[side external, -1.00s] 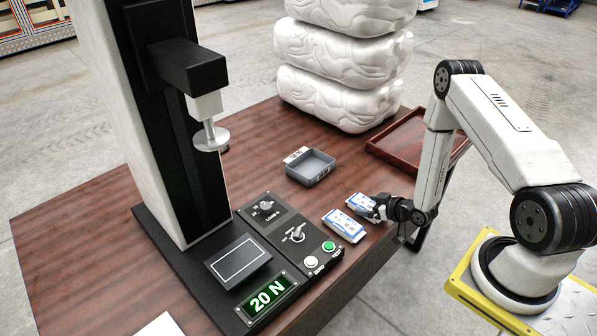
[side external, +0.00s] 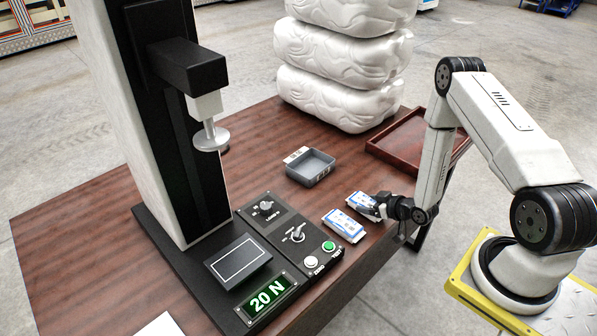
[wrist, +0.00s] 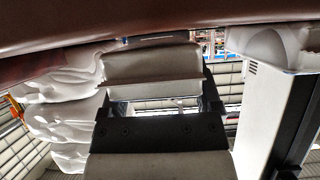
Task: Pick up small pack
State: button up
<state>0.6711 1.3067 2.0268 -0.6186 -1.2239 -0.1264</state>
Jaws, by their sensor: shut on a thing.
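A small white and blue pack (side external: 361,204) lies at the front right of the wooden table in the side view. My gripper (side external: 377,207) is at its right end and is shut on it. The black fingers hide that end of the pack. I cannot tell whether the pack is lifted off the table. A second white and blue pack (side external: 344,225) lies flat just in front and to the left, beside the held one. In the wrist view, a pale block (wrist: 152,70) fills the space ahead of my dark gripper (wrist: 155,118).
A grey open bin (side external: 311,169) stands behind the packs. A control panel with knobs and buttons (side external: 290,236) and a tall press (side external: 209,137) stand to the left. A reddish tray (side external: 385,153) and stacked white sacks (side external: 340,95) are behind. The table's front edge is close.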

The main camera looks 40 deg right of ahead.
aim_at(366, 203)
jog(key=shift+r, duration=4.7)
jog(key=shift+w, duration=0.1)
jog(key=w+a+r, duration=0.5)
jog(key=a+r, duration=0.2)
jog(key=a, duration=0.1)
jog(key=w+a+r, duration=0.5)
jog(key=a+r, duration=0.3)
jog(key=a, duration=0.1)
jog(key=shift+r, duration=0.25)
